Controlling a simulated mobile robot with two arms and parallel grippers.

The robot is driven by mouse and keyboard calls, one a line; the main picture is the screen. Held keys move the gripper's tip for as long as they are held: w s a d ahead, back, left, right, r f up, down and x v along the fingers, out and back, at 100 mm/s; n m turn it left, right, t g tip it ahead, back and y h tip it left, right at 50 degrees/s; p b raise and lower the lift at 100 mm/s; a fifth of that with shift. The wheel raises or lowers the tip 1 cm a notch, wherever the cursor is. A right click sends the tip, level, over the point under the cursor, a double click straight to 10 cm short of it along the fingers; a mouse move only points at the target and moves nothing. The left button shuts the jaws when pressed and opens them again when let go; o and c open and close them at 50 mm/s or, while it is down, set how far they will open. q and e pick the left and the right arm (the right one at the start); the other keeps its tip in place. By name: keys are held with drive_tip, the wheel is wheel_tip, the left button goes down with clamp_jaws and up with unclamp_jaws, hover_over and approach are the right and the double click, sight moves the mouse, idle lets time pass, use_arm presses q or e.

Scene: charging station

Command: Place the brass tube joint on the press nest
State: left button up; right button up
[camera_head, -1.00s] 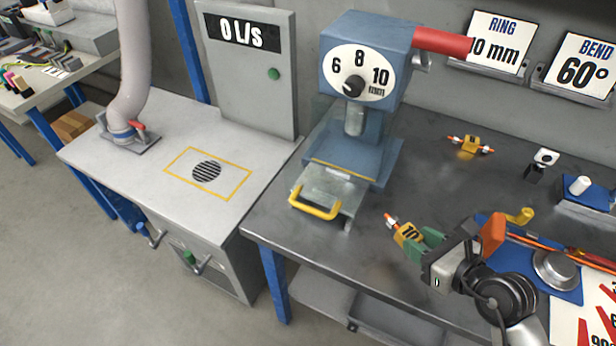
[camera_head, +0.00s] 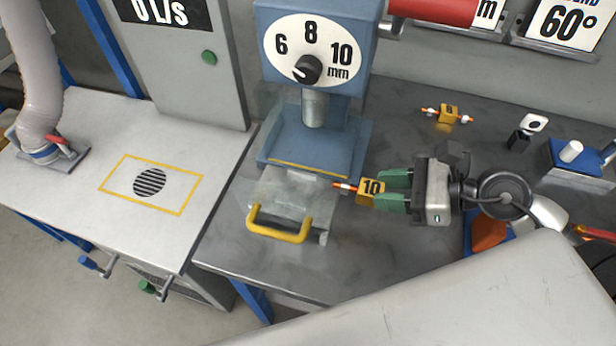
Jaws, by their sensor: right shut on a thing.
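A brass tube joint (camera_head: 371,188) marked 10, with an orange-and-white end pointing left, is held in the green fingertips of my right gripper (camera_head: 392,190). The gripper is shut on it, just right of the press. The press nest (camera_head: 292,192) is a grey metal slide with a yellow handle (camera_head: 278,228) at the front of the blue press (camera_head: 312,48). The joint's left tip is close to the nest's right edge; I cannot tell whether they touch. My left gripper is not in view.
Another brass joint (camera_head: 448,114) lies on the dark bench at the back right. A blue block with a white knob (camera_head: 571,151) stands at far right. A light bench with a yellow-outlined vent (camera_head: 150,182) is on the left. A large pale surface covers the lower right.

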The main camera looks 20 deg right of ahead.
drive_tip(key=w+a+p, duration=0.1)
drive_tip(key=w+a, duration=0.1)
drive_tip(key=a, duration=0.1)
drive_tip(key=w+a+p, duration=0.1)
drive_tip(key=w+a, duration=0.1)
drive_tip(key=a, duration=0.2)
drive_tip(key=w+a+p, duration=0.1)
drive_tip(key=w+a, duration=0.2)
drive_tip(key=shift+w+a+r+p, duration=0.1)
drive_tip(key=shift+a+p, duration=0.05)
drive_tip(key=shift+p, duration=0.25)
drive_tip(key=shift+w+a, duration=0.2)
drive_tip(key=shift+a, duration=0.1)
wheel_tip(320, 180, down, 4)
drive_tip(key=shift+r, duration=0.15)
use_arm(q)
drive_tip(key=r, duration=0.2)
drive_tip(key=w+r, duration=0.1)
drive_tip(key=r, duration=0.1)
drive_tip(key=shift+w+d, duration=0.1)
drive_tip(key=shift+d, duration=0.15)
